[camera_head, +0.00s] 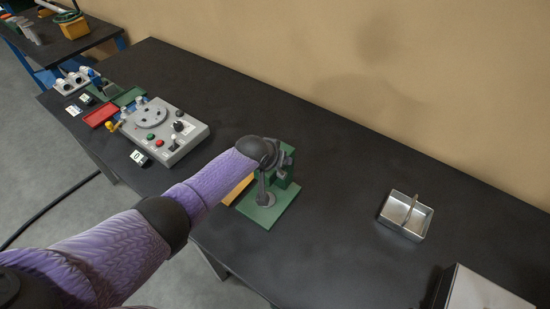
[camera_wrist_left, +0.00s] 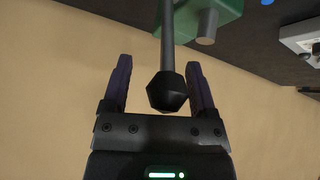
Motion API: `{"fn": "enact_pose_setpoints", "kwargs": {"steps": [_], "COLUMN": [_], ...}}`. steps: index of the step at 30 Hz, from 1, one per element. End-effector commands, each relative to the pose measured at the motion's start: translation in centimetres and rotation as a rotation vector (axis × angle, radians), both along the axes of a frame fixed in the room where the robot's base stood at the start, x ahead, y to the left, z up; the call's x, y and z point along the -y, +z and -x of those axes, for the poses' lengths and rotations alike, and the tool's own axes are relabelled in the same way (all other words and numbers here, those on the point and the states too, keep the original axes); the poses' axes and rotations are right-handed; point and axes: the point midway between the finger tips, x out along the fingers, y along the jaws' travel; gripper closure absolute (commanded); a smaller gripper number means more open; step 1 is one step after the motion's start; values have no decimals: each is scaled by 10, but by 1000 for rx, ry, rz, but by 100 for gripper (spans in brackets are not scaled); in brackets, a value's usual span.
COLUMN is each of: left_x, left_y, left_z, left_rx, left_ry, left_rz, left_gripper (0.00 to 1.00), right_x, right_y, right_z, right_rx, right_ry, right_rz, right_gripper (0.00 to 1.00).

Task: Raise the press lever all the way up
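The green press stands on the black table; its flat green base (camera_head: 268,213) shows in the head view. My left gripper (camera_head: 268,153) is at the top of the press, and my arm and hand hide part of it. In the left wrist view the grey lever rod (camera_wrist_left: 168,45) runs from the green press body (camera_wrist_left: 222,18) to a black faceted knob (camera_wrist_left: 168,92). My left gripper (camera_wrist_left: 160,64) is open, with one dark finger on each side of the lever and gaps on both sides. The knob lies between the fingers, near the palm. My right gripper is not in view.
A grey control box (camera_head: 160,130) with a round dial and buttons stands left of the press. A red tray (camera_head: 101,115) lies beyond it. A metal tray with a handle (camera_head: 418,228) sits to the right, and a grey box (camera_head: 480,292) is at the lower right. Table between is clear.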

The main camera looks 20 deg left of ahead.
Motion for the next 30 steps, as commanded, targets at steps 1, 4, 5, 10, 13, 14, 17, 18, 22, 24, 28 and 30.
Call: {"fn": "enact_pose_setpoints", "kwargs": {"steps": [1, 4, 5, 10, 13, 14, 17, 18, 22, 24, 28, 30], "left_x": [0, -1, -1, -2, -4, -5, -7, -8, -10, -12, -13, -13], "left_y": [0, -1, -1, 4, 18, 23, 38, 45, 63, 70, 78, 78], "left_z": [0, 1, 1, 4, 12, 16, 28, 32, 47, 52, 58, 59], "left_rx": [-2, -3, -4, -5, -5, -5, -5, -3, -3, -2, -3, -3], "left_ry": [0, 1, 1, 0, 0, 0, -1, -2, -2, -1, -1, -1], "left_rz": [-1, -2, -3, -3, -4, -4, -3, -5, -4, -2, -2, -3], "left_gripper": [24, 24, 24, 24, 24, 24, 24, 24, 24, 24, 24, 24], "right_x": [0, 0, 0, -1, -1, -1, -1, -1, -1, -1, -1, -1], "right_y": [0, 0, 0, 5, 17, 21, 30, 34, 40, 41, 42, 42], "right_z": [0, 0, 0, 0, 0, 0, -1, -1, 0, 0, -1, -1], "right_rx": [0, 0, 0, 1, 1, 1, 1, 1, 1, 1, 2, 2], "right_ry": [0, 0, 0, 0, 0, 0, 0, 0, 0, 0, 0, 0], "right_rz": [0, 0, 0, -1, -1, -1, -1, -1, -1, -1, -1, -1], "right_gripper": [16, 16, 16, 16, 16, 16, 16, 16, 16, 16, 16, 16]}}
